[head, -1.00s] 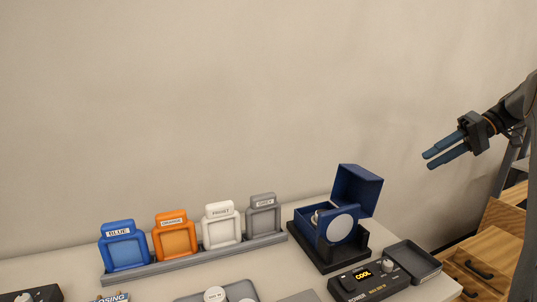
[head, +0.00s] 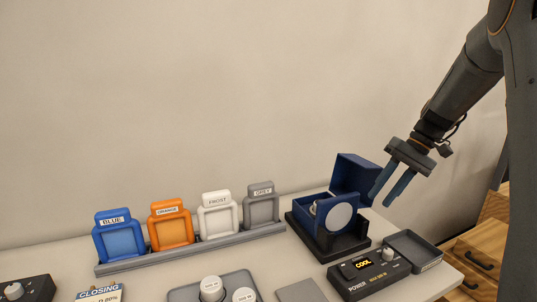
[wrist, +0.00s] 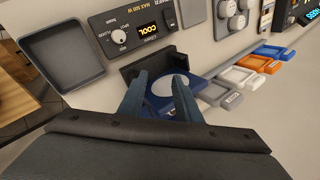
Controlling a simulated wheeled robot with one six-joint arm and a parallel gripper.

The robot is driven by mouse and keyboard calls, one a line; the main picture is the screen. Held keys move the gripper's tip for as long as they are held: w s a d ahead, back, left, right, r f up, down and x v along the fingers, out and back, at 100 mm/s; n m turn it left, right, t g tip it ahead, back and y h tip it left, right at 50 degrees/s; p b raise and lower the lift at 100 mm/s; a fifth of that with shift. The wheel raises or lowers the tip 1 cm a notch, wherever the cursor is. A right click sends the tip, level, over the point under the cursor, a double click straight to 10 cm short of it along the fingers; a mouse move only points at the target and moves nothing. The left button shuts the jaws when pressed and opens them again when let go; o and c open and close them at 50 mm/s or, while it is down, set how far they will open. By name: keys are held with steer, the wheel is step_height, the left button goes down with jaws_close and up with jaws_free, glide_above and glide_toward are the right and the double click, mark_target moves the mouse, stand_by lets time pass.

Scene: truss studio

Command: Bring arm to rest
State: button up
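I cannot tell exactly how far the fingers are from the lid.
Blue (head: 119,242), orange (head: 172,233), white (head: 218,222) and grey (head: 261,210) frames stand in a rack. A control unit reading COOL (head: 368,275) and an empty dark tray (head: 412,250) stand at the right. A tray (head: 184,293) holds white round pieces. Wooden drawers (head: 483,262) stand at the right.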

steer(key=s+a+f+h+b, duration=0.1)
steer(key=s+a+f, duration=0.1)
steer(key=s, duration=0.1)
steer(key=s+a+f+h, duration=0.1)
steer(key=s+a+f, duration=0.2)
steer(key=s+a+f+h+b, duration=0.1)
steer(key=s+a+f, duration=0.1)
steer(key=s+f, duration=0.1)
steer(key=shift+s+a+f+b, duration=0.15)
steer(key=shift+a+b, duration=0.15)
steer(key=shift+a, duration=0.1)
steer(key=s+a+f+h+b, duration=0.1)
steer(key=s+f, duration=0.1)
steer(key=s, duration=0.2)
steer(key=s+a+f+h+b, duration=0.1)
steer(key=s+a+f, duration=0.1)
steer(key=s, duration=0.3)
steer(key=s+a+f+t+b, duration=0.1)
steer(key=s+f, duration=0.3)
steer(key=shift+s+a+n+h, duration=0.2)
steer(key=shift+a+n+h, duration=0.1)
steer(key=shift+a+h, duration=0.1)
steer(key=shift+s+f, duration=0.1)
steer(key=shift+s, duration=0.05)
steer(key=shift+d, duration=0.1)
